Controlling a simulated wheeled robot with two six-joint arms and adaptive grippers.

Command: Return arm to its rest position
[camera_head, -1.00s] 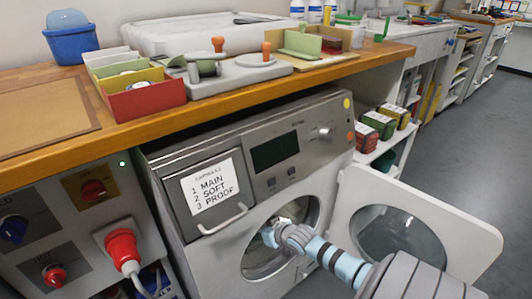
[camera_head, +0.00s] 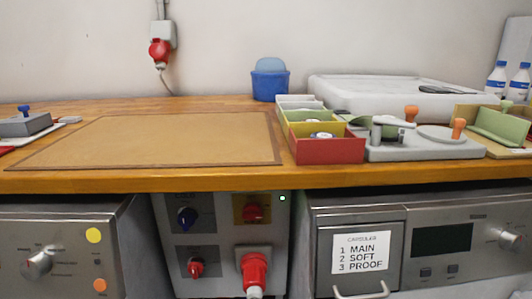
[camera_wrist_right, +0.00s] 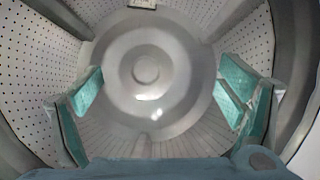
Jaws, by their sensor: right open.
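My right gripper (camera_wrist_right: 160,100) is open in the right wrist view, its two teal fingers wide apart with nothing between them. It is inside a metal drum (camera_wrist_right: 190,75) with perforated side walls and a round hub at the back. No garment shows in the visible part of the drum. In the head view neither of my arms shows. The upper front of the washing machine (camera_head: 408,265) is at the lower right, with a capsule label reading MAIN, SOFT, PROOF. Its door opening is below the picture.
A wooden counter (camera_head: 150,181) runs across the head view with a bare brown mat (camera_head: 170,138). Open coloured boxes (camera_head: 327,150), a grey fixture with orange knobs (camera_head: 425,152), a white tray (camera_head: 400,98) and a blue bin (camera_head: 270,80) stand on it. A socket panel (camera_head: 220,235) is below.

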